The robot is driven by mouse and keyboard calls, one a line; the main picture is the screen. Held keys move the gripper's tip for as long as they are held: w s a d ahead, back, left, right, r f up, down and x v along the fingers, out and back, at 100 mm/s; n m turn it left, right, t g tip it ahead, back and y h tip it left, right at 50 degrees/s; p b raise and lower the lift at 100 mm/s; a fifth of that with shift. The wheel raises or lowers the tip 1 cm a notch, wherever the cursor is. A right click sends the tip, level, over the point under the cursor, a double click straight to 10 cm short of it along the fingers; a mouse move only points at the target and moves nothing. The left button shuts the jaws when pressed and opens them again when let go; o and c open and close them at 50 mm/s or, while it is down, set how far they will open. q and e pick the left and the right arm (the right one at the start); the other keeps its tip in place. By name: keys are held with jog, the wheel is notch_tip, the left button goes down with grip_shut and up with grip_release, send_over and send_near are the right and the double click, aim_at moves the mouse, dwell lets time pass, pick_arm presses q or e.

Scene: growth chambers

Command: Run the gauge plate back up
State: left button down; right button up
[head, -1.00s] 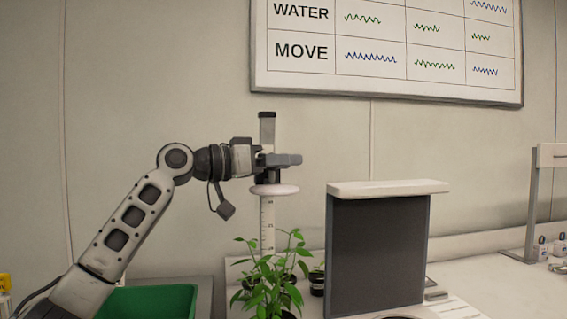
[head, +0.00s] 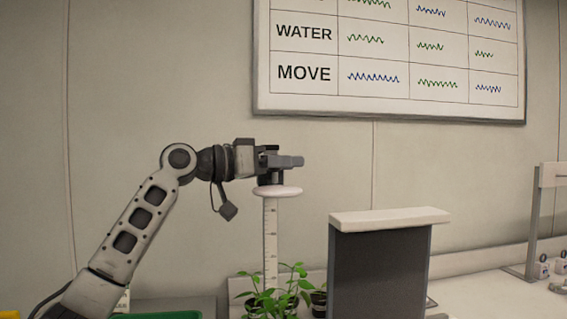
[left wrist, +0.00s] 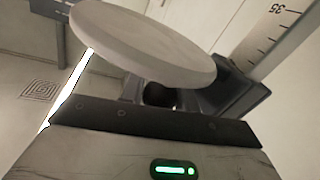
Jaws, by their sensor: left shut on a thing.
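The gauge plate (head: 279,191) is a pale round disc on an upright ruled post (head: 270,240). It sits high on the post, well above a leafy green plant (head: 283,296). My left gripper (head: 285,162) is at the plate's dark carriage, just above the disc, and is shut on it. The gripper and carriage hide most of the post's top. In the left wrist view the plate (left wrist: 145,45) shows close up and tilted in the picture, with the ruled post (left wrist: 268,42) and a 35 mark at right. The fingertips are hidden there. My right gripper is not in view.
A dark panel with a pale top (head: 388,217) stands right of the plant. A green bin (head: 155,316) shows at the bottom left. A wall chart (head: 390,60) hangs behind. The air around the post's upper part is clear.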

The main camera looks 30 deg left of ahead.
pick_arm(q)
jog(key=shift+a+r, duration=0.1)
jog(key=shift+r, duration=0.35)
jog(key=c, duration=1.3)
grip_release()
jog(key=shift+c, duration=0.2)
jog(key=shift+f, duration=0.15)
jog(key=shift+s+a+f, duration=0.1)
jog(key=shift+s, duration=0.1)
jog(key=b+v, duration=0.5)
jog(key=v, duration=1)
jog(key=shift+s, duration=0.15)
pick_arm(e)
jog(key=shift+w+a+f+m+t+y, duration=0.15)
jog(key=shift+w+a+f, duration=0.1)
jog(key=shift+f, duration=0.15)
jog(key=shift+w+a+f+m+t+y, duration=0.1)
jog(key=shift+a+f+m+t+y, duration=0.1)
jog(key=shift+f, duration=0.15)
pick_arm(q)
jog(key=shift+a, duration=0.1)
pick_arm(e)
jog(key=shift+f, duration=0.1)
